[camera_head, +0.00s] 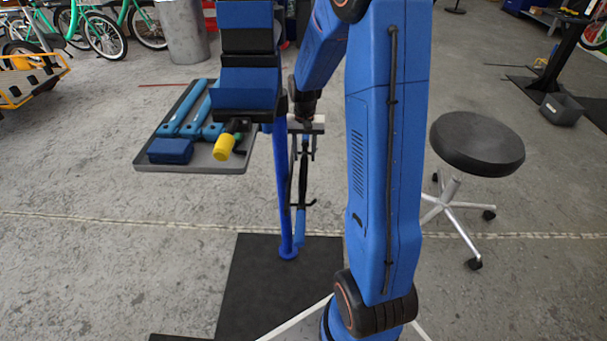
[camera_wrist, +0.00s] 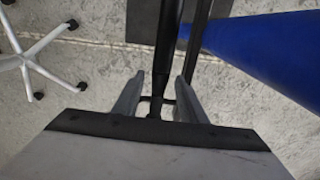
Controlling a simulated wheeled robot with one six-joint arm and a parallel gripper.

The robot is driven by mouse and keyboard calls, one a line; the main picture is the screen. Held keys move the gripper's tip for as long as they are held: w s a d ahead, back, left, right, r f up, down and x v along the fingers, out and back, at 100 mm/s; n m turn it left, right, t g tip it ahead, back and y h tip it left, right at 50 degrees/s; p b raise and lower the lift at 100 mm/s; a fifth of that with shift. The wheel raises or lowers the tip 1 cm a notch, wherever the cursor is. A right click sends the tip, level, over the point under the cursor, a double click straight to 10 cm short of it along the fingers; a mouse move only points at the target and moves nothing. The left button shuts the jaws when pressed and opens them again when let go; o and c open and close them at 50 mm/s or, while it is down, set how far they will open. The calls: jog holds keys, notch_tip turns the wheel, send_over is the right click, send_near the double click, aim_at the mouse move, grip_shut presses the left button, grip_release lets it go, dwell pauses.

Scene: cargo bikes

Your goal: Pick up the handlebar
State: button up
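A long, thin dark bar, which looks like the handlebar (camera_head: 302,180), hangs near upright beside a blue post (camera_head: 284,190) in the head view. Small side parts stick out from it and its low end is light blue. In the wrist view a black tube of it (camera_wrist: 165,50) runs down between the two grey fingers of my gripper (camera_wrist: 163,78). The fingers stand apart on both sides of the tube, with gaps showing. In the head view my gripper is small and partly hidden at the bar's top end.
A grey tray (camera_head: 150,163) with blue tools and a yellow-headed mallet (camera_head: 224,147) is left of the post. A black-topped stool (camera_head: 477,143) stands to the right. A black mat (camera_head: 250,290) lies under the post.

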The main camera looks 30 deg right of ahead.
jog(key=shift+f, duration=0.2)
grip_shut()
jog(key=shift+r, duration=0.1)
